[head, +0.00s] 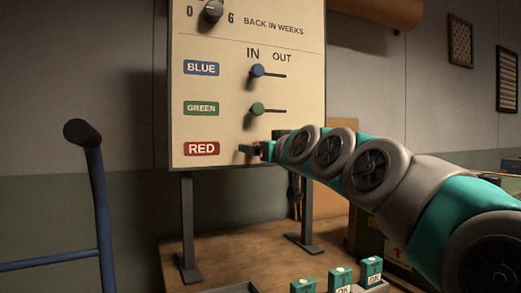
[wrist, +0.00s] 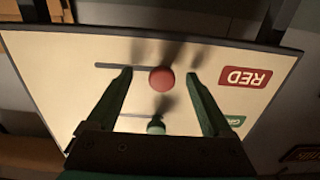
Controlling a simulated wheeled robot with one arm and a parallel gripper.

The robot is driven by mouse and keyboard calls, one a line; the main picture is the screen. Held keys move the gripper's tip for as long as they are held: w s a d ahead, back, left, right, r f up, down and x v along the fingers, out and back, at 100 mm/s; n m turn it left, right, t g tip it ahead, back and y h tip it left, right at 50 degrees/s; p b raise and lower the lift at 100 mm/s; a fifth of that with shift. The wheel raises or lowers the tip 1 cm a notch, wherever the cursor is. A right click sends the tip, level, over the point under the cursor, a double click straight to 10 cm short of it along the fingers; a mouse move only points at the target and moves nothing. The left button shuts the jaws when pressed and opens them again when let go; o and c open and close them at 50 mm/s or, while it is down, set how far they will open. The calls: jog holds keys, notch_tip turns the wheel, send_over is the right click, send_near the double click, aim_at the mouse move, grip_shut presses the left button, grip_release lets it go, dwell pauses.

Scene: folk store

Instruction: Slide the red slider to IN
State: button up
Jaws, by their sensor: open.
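The red slider (wrist: 161,78) is a round red knob on the cream panel (wrist: 75,90), in the middle of the wrist view. Its dark slot (wrist: 108,66) shows on the side away from the RED label (wrist: 245,77). The knob sits towards the label side, under the IN column. Any slot on the label side is hard to make out among shadows. My gripper (wrist: 159,75) is open, one finger on each side of the knob, with gaps visible. In the head view my gripper (head: 262,149) is at the panel's RED row and mostly hides the knob.
The blue slider (head: 257,71) and green slider (head: 257,109) sit at the IN end of their slots, above my gripper. A dial (head: 213,11) is higher up. Small green boxes (head: 372,271) stand on the wooden table (head: 225,265) below. A blue cart handle (head: 97,190) is at left.

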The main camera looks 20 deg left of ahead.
jog(key=b+v, duration=0.3)
jog(key=v, duration=0.5)
jog(key=shift+s+d+b, duration=0.25)
jog(key=shift+s+b, duration=0.05)
jog(key=shift+b, duration=0.05)
dwell(0.6)
